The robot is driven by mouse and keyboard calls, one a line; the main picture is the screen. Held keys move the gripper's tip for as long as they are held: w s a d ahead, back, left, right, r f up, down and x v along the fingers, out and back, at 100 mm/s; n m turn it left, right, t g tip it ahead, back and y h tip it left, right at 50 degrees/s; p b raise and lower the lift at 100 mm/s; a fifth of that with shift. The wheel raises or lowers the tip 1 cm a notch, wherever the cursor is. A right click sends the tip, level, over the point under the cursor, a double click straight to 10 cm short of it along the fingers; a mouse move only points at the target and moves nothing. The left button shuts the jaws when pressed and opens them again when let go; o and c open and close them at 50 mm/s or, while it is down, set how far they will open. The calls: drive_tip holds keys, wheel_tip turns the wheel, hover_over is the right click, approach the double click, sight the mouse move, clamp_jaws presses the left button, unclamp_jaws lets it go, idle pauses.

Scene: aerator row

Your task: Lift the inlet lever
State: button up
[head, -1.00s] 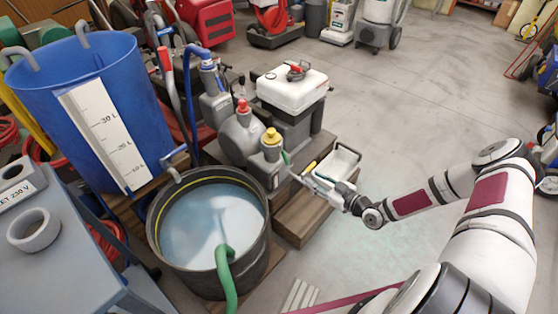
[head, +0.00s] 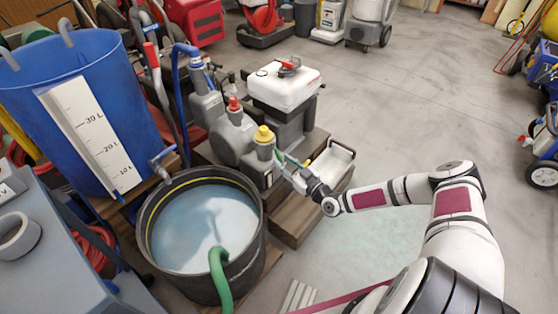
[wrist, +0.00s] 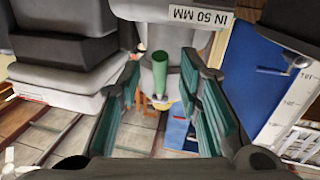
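The inlet lever shows in the wrist view as a green round grip (wrist: 161,76) on a grey body, beside a label reading "IN 50 MM" (wrist: 201,14). My gripper (wrist: 160,92) is open. Its teal-padded fingers stand on either side of the green grip, with gaps visible on both sides, so neither pad appears to touch it. In the head view my gripper (head: 287,168) is beside the grey unit with the yellow cap (head: 264,133). The lever is small there and partly hidden by my fingers.
A black tub of water (head: 160,249) with a green hose (head: 219,270) stands at the front. A blue graduated tank (head: 128,85) stands at left.

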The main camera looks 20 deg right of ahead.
sight(279, 158)
drive_tip(key=shift+x, duration=1.55)
clamp_jaws()
